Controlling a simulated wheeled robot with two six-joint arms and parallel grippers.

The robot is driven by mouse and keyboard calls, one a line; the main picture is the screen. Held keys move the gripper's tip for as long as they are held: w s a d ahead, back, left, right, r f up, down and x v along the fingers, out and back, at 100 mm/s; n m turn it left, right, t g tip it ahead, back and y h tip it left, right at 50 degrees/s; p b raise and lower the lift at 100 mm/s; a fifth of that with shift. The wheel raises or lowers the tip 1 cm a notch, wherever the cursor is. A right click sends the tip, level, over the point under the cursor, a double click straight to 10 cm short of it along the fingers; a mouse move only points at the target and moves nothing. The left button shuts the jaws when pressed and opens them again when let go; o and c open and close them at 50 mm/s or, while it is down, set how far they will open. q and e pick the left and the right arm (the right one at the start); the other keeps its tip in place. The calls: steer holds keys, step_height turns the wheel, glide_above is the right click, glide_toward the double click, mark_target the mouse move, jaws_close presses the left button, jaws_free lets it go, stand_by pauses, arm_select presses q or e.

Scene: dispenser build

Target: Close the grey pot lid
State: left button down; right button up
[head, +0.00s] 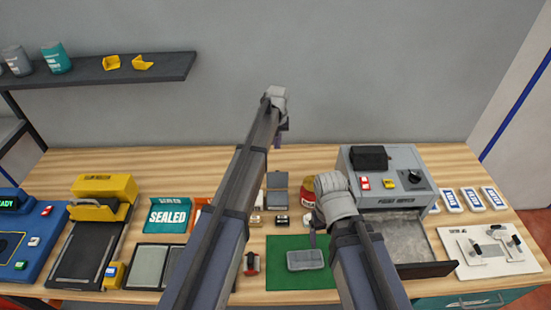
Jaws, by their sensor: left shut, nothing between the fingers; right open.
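A grey box-like pot (277,200) stands near the middle of the table, with a flat grey panel (277,179) that looks like its raised lid behind it. My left arm crosses just left of it and hides part of the area there. My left gripper (281,138) is high above and beyond the pot, shut and empty. My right gripper (313,236) is open, right of and nearer than the pot, above the green mat (285,246). Its fingers are small and partly hidden by the wrist. A grey slab-like part (305,260) lies on the mat below it.
A red and yellow round container (308,190) stands right of the pot, partly behind my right wrist. A grey machine (395,175) with an open tray stands further right. Small parts (281,219) sit in front of the pot. A teal SEALED tray (167,215) is at left.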

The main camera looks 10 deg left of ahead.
mark_target(277, 178)
arm_select(q)
steer(key=shift+s+f, duration=0.1)
arm_select(e)
steer(key=shift+f, duration=0.15)
arm_select(q)
step_height(277, 178, down, 10)
steer(key=w+b, duration=0.1)
steer(key=b, duration=0.9)
arm_select(e)
step_height(277, 178, down, 10)
steer(key=shift+r, duration=0.1)
steer(key=shift+r+p, duration=0.5)
steer(key=shift+r, duration=0.05)
arm_select(q)
steer(key=s, duration=0.2)
steer(key=s+r, duration=0.1)
steer(key=shift+s+d+r, duration=0.1)
steer(key=shift+s+d, duration=0.2)
steer(key=shift+s, duration=0.05)
